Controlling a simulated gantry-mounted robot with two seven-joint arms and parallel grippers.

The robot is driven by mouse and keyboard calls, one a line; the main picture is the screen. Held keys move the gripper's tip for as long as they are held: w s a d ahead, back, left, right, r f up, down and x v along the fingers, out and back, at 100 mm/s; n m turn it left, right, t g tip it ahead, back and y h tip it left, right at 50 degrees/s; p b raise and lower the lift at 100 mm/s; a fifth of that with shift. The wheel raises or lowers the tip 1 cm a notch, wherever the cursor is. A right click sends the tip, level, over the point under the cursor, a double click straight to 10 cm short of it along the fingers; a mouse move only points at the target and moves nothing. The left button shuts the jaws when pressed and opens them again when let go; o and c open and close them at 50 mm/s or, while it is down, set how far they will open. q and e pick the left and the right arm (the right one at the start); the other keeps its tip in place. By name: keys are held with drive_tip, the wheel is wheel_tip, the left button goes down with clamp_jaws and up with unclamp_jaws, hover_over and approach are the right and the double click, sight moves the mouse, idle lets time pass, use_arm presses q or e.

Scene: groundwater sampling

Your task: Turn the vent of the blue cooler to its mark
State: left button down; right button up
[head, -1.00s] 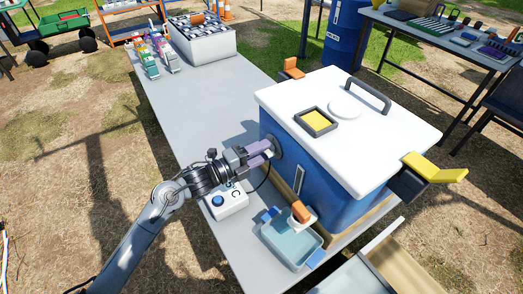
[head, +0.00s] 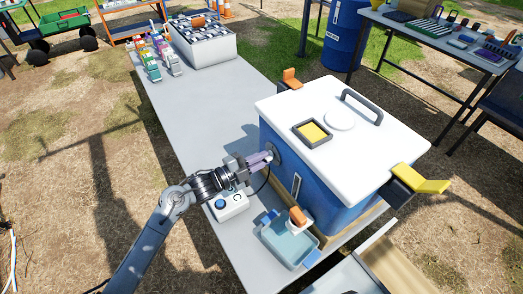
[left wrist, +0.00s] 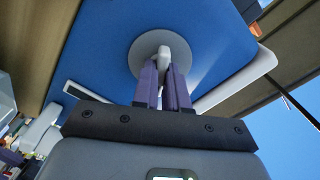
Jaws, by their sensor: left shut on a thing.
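The blue cooler (head: 330,190) with a white lid (head: 365,120) stands on the grey table. Its vent, a round grey disc with a light raised grip, is on the side facing my left arm; it shows in the left wrist view (left wrist: 141,47). My left gripper (head: 266,157) is at the vent, and its purple fingers are shut on the vent's raised grip (left wrist: 163,54). The fingers partly hide the vent. I cannot make out the mark. My right gripper is not in view.
A small white box with a blue knob (head: 229,205) sits under my left wrist. A clear blue-handled tray (head: 287,243) stands at the cooler's near corner. A case of vials (head: 203,45) stands at the table's far end. The table's middle (head: 195,110) is clear.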

use_arm(q)
drive_tip(key=n+p, duration=0.6)
drive_tip(key=n, duration=0.5)
drive_tip(key=shift+n, duration=0.4)
drive_tip(key=c, duration=1.1)
unclamp_jaws()
drive_tip(key=shift+a, duration=0.1)
drive_tip(key=p+v, duration=0.2)
drive_tip(key=v, duration=0.8)
drive_tip(key=shift+s+a, duration=0.2)
drive_tip(key=shift+a, duration=0.1)
